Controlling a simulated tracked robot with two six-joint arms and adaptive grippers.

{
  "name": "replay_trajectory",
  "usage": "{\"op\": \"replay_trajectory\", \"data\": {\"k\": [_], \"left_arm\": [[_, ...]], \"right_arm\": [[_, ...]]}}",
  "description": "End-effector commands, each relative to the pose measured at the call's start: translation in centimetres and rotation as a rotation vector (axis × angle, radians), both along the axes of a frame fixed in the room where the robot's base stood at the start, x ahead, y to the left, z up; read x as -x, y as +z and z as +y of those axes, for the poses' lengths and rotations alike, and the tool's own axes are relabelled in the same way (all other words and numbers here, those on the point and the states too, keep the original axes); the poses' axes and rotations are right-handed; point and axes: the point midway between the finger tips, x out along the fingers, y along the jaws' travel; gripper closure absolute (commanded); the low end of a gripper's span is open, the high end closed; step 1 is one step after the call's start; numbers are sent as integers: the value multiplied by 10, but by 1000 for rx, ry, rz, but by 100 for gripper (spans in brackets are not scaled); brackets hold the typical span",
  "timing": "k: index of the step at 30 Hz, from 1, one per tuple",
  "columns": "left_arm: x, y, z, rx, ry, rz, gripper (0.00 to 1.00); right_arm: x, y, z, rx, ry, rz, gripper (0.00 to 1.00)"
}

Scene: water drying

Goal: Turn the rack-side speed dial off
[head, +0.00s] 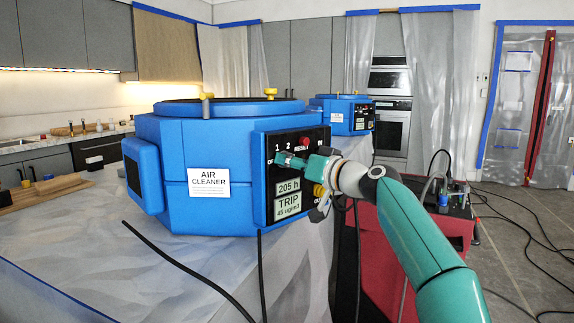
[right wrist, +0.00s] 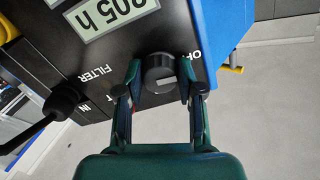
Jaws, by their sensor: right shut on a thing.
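A blue air cleaner (head: 185,145) stands on a plastic-covered surface, its black control panel (head: 262,195) facing right. My right gripper (head: 292,160) is at the upper part of this panel, and its arm covers part of the panel. In the right wrist view the fingers of my right gripper (right wrist: 159,92) are on either side of a round black dial (right wrist: 158,66), shut on it. A small pale mark shows on the dial. A partly hidden label starting "OF" is printed to its right. My left gripper is not in view.
A second blue air cleaner (head: 340,116) stands farther back. A red cart (head: 440,215) with small equipment and hoses is at right. Black cables (head: 190,268) hang in front of the near cleaner and lie across the floor at right.

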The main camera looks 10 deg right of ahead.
Motion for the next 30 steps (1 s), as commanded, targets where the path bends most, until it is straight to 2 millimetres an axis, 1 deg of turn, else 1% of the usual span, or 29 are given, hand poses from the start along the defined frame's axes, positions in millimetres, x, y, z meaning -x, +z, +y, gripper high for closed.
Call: {"op": "replay_trajectory", "data": {"k": [1, 9, 22, 23, 27, 30], "left_arm": [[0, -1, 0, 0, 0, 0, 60], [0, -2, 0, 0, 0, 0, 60], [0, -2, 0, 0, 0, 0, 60], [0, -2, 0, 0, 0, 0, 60], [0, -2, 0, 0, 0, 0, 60], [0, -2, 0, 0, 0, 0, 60]], "right_arm": [[-3, -10, 1, 29, 5, 4, 98], [-3, -10, 1, 94, 5, -35, 98], [-3, -10, 1, 105, 6, -41, 98], [-3, -10, 1, 105, 6, -41, 61], [-2, -8, 1, 102, 5, -44, 38], [-2, -5, 1, 100, 4, -48, 38]]}}
